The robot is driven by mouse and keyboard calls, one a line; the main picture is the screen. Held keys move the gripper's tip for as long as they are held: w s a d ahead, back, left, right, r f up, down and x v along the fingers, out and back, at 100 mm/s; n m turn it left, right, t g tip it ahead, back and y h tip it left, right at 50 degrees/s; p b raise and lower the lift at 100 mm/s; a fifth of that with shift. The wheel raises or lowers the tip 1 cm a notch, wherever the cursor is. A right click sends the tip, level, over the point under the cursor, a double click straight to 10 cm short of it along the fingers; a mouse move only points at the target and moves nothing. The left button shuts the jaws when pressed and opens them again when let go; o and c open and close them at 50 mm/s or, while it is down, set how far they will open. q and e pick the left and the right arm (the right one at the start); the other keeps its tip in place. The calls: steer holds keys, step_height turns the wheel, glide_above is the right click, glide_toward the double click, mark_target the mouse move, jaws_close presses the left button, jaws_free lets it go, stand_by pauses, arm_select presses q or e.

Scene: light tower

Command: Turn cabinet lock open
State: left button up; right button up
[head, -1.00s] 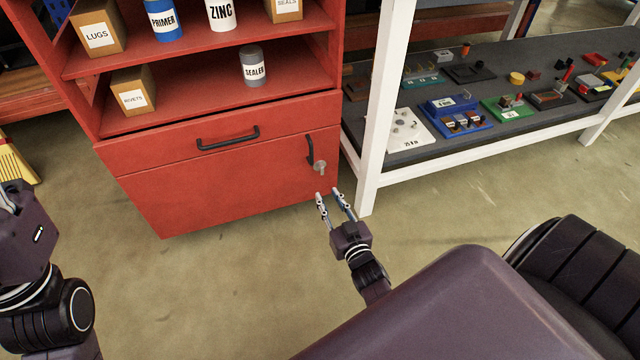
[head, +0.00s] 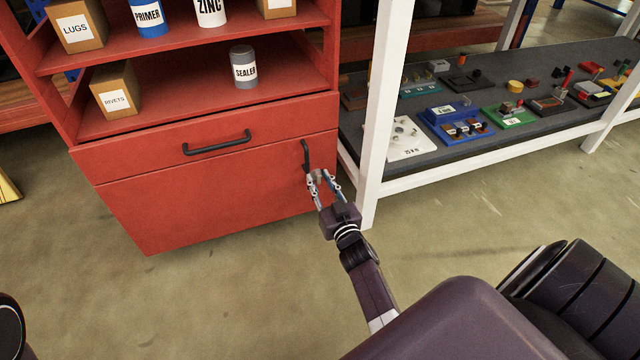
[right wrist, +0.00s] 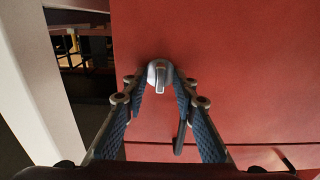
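The red cabinet door (head: 205,205) is shut, below a shut drawer. The grey metal lock with its key-like tab (right wrist: 160,76) is on the door's right side; in the head view my gripper largely hides it. My right gripper (head: 319,178) is at the lock. In the right wrist view its blue-padded fingers (right wrist: 160,92) are apart, with the lock between and just past their tips; I cannot tell whether they touch it. The black door handle (head: 305,156) is just above the lock. My left gripper is out of view.
A white-framed shelf post (head: 376,130) stands close to the right of the cabinet and gripper. The black drawer handle (head: 216,142) sticks out left of the lock. The floor (head: 245,290) in front is clear.

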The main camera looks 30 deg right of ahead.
jaws_close()
